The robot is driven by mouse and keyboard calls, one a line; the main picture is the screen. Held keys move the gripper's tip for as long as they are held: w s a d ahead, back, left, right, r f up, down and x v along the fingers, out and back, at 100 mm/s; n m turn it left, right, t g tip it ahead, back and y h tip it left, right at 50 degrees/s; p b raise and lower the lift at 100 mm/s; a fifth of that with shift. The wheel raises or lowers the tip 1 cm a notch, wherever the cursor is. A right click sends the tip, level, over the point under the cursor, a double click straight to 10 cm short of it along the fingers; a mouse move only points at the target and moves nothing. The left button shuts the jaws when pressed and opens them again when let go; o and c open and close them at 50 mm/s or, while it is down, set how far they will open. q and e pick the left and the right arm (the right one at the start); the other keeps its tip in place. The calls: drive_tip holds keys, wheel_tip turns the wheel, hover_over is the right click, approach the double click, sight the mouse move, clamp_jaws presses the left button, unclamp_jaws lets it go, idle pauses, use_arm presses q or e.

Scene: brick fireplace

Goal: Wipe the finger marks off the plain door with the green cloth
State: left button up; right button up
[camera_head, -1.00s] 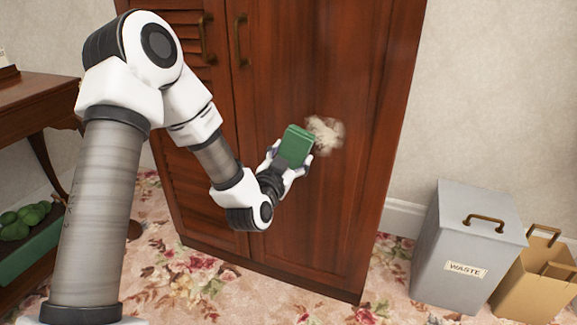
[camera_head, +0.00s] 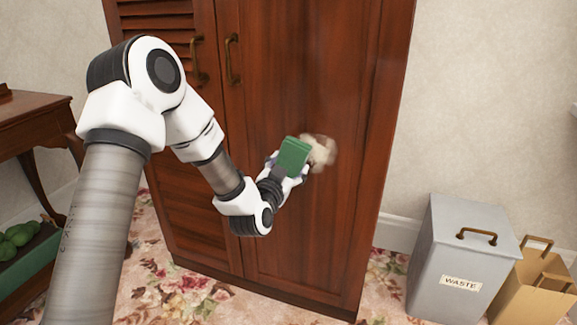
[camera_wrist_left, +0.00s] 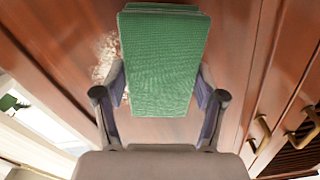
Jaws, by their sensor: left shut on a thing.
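The plain door (camera_head: 305,225) is the smooth right-hand door of a dark red-brown wooden wardrobe. A pale, smudged patch of finger marks (camera_head: 324,151) is on it at mid height, and part of it shows left of the cloth in the left wrist view (camera_wrist_left: 106,62). My left gripper (camera_head: 285,168) is shut on the folded green cloth (camera_head: 294,155), at the left edge of the marks. The cloth (camera_wrist_left: 160,62) hides part of the door behind it; I cannot tell whether it touches the door. My right gripper is not in view.
The slatted door (camera_head: 165,60) is left of the plain door, with brass handles (camera_head: 232,58) near the join. A grey waste bin (camera_head: 455,262) and a tan bag (camera_head: 532,290) stand at the right. A wooden side table (camera_head: 30,115) with green items (camera_head: 18,240) below is at the left.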

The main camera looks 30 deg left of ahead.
use_arm(q)
drive_tip(key=shift+x, duration=0.85)
